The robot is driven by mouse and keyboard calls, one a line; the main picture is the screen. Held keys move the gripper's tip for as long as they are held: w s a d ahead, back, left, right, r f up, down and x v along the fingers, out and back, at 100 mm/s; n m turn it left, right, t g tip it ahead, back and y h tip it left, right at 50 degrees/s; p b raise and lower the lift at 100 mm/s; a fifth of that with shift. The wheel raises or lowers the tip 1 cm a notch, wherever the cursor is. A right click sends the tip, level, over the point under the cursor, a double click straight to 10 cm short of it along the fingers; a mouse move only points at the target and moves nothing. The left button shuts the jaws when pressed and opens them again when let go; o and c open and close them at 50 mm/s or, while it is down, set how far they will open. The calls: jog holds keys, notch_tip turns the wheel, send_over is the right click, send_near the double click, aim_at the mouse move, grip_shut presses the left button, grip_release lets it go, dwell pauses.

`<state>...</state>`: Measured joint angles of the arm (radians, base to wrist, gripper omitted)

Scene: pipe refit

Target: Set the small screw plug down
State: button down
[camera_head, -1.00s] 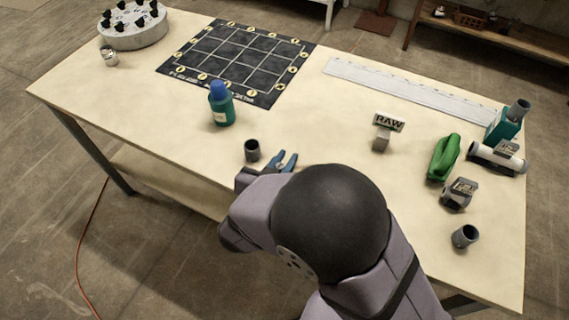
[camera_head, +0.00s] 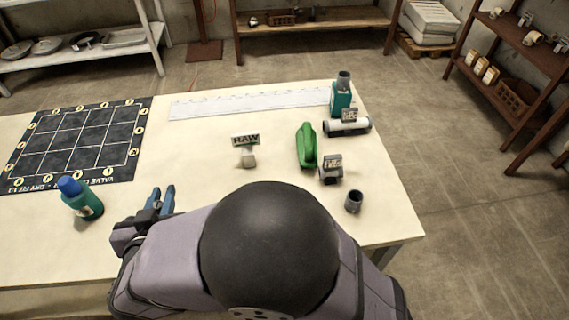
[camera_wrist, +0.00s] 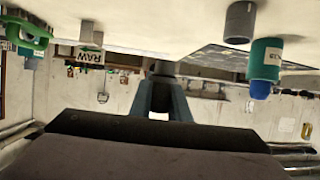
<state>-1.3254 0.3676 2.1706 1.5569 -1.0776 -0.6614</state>
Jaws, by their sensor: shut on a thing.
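My gripper (camera_head: 161,199) is low over the front of the table, right of the blue-capped teal bottle (camera_head: 84,199). In the wrist view, which is upside down, its two fingers (camera_wrist: 164,82) are shut on a small dark grey piece (camera_wrist: 163,68), apparently the small screw plug.
A grey pipe piece (camera_wrist: 240,22) stands near the bottle. The black grid mat (camera_head: 75,143) is to the left. Bare tabletop lies beyond my gripper.

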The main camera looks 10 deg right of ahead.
jog(key=w+d+r+m+g+h+p, duration=0.1)
jog(key=w+d+m+h+p, duration=0.3)
jog(key=d, duration=0.6)
jog(key=w+d+r+m+g+h+b, duration=0.1)
jog(key=w+d+h, duration=0.1)
jog(key=w+d, duration=0.55)
jog(key=w+d+m+g+h+p, duration=0.1)
jog(key=w+d+m+h+p, duration=0.15)
jog(key=d, duration=0.85)
jog(key=s+d+m+g+h+p, duration=0.15)
jog(key=s+d, duration=0.25)
jog(key=d, duration=1)
jog(key=s+d+r+m+g+h+p, duration=0.1)
jog(key=s+d+m+p, duration=0.15)
jog(key=d, duration=1.05)
jog(key=s+d+m+g+h+p, duration=0.15)
jog(key=s+d, duration=0.25)
jog(key=d, duration=1)
jog(key=n+t+y, duration=0.7)
jog(key=n+y, duration=0.3)
send_over(361, 163)
notch_tip(361, 163, down, 3)
jog(key=shift+a+r+h, duration=0.1)
jog(key=shift+a+h, duration=0.05)
jog(key=shift+h, duration=0.1)
jog(key=shift+f+p, duration=0.35)
jog(key=shift+f, duration=4.7)
